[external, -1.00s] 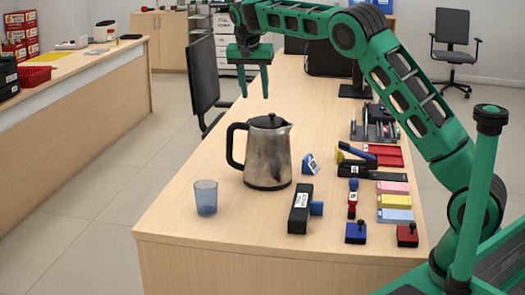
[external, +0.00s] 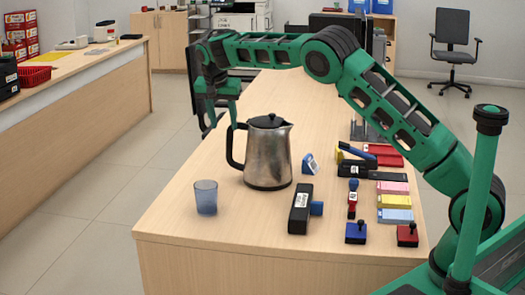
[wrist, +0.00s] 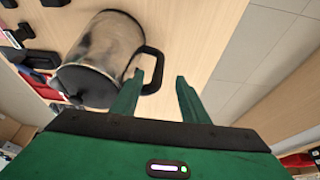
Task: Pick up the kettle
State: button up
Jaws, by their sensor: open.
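The kettle (external: 267,158) is silver with a black lid and a black handle on its left side. It stands upright on the wooden counter. My gripper (external: 222,122) is open and empty, pointing down just left of and behind the handle in the external view. In the wrist view the kettle (wrist: 100,55) is at upper left, with its handle (wrist: 152,70) just ahead of the left fingertip. My gripper (wrist: 168,82) shows both fingers apart there, with bare counter between them. I cannot tell whether a finger touches the handle.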

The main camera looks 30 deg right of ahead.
aim_at(228, 139)
jog(key=x, duration=0.5)
jog(key=shift+w+d+f, duration=0.1)
jog(key=shift+f, duration=0.25)
jog(key=shift+w+d+f, duration=0.25)
jog(key=shift+d+f, duration=0.05)
jog(key=shift+f, duration=0.1)
jog(key=x, duration=0.4)
jog(key=shift+w+d, duration=0.15)
jog(key=shift+w, duration=0.05)
jog(key=shift+r, duration=0.1)
grip_shut()
jog(key=shift+r, duration=0.1)
jog(key=shift+r, duration=0.1)
dwell(0.4)
